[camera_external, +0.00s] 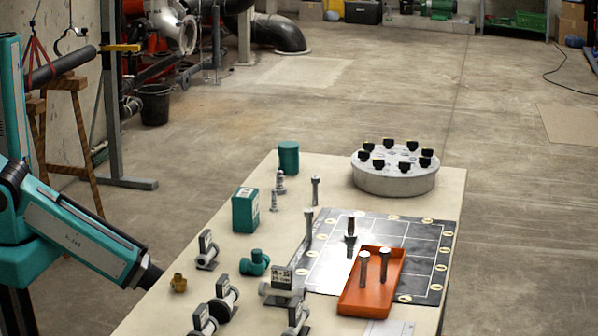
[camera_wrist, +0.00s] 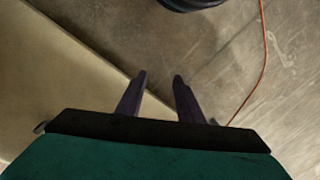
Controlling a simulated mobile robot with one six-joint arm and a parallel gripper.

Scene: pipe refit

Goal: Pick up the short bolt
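Several upright metal bolts stand on the table. One bolt (camera_external: 315,190) is at the back, one (camera_external: 308,224) is at the mat's left edge, and a darker one (camera_external: 350,240) is on the mat. Two more, a left bolt (camera_external: 363,270) and a right bolt (camera_external: 384,265), stand in the orange tray (camera_external: 350,303). The back bolt looks shortest, but distance makes length hard to judge. My gripper (camera_wrist: 160,77) is open and empty in the wrist view, over the table edge and floor. In the external view my wrist is low at the table's left edge, far from the bolts; the fingers are hidden there.
In the wrist view an orange cable (camera_wrist: 262,60) lies on the floor.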

